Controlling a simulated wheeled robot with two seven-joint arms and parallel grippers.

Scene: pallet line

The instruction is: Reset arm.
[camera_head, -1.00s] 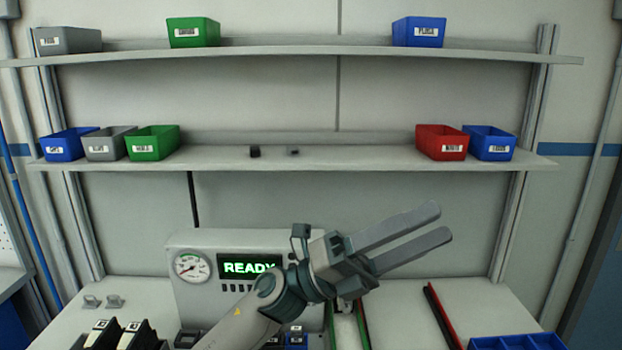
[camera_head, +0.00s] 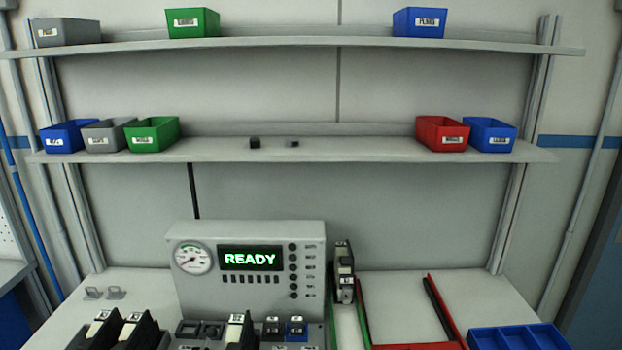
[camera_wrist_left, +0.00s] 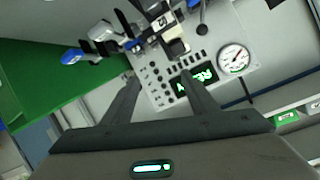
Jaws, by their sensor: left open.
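My left gripper (camera_wrist_left: 160,77) shows only in the left wrist view. Its two dark fingers stand apart, and nothing is held between them. Behind the fingers, the grey control panel (camera_wrist_left: 215,48) appears tilted, with its gauge and lit display. In the head view the same panel (camera_head: 245,298) stands on the bench and its display reads READY. Neither of my arms shows in the head view, and my right gripper is in no view.
Black devices (camera_head: 118,330) stand at the bench's front left. A blue divided tray (camera_head: 518,338) is at the front right, near red and black rods (camera_head: 440,305). Two shelves above hold coloured bins, with an open stretch on the lower shelf (camera_head: 350,152). A green surface (camera_wrist_left: 50,75) fills the wrist view's left.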

